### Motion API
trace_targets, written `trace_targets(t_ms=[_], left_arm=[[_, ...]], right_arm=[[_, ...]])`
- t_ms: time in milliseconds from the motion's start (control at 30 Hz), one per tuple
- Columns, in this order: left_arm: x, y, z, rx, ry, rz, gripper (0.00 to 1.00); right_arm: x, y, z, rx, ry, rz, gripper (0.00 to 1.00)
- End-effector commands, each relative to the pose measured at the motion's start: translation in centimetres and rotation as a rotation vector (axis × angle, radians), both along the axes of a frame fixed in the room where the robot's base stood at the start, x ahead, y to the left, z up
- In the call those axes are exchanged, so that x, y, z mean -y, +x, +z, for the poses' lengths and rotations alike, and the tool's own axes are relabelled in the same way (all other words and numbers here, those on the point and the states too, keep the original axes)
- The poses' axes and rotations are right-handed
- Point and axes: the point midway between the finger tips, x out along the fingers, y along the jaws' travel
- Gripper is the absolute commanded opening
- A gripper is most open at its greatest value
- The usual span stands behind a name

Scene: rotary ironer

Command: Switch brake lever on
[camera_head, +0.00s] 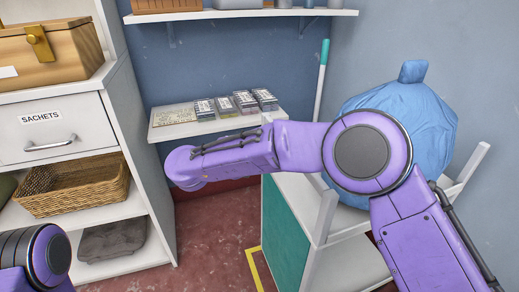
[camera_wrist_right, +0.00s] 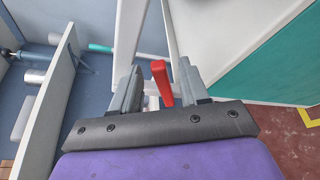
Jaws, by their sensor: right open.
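A red lever (camera_wrist_right: 162,82), which looks like the brake lever, shows in the right wrist view. It stands in the gap between the two grey fingers of my right gripper (camera_wrist_right: 160,72). The gripper is open, and I cannot tell whether either finger touches the lever. In the head view my right arm reaches across from the right. Its gripper and the red lever do not show there. Only a part of my left arm shows at the lower left of the head view, and the left gripper is out of view.
A white cart-like frame with a teal panel (camera_head: 284,232) holds a blue bag (camera_head: 425,115) at the right. A narrow shelf (camera_head: 165,130) carries small boxes. A white cabinet (camera_head: 63,130) with a wicker basket (camera_head: 75,188) stands left. Red floor (camera_head: 212,240) is clear between.

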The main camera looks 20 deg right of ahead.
Motion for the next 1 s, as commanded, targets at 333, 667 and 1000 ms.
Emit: trace_targets(t_ms=[333,667,1000], left_arm=[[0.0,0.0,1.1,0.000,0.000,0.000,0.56],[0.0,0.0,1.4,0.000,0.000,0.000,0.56],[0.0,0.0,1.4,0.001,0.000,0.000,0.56]], right_arm=[[-6.5,-2.7,1.5,0.004,-0.001,0.007,0.45],[-9.6,-4.1,2.0,0.000,0.001,0.003,0.45],[-9.4,-4.1,1.9,0.000,0.000,0.001,0.45]])
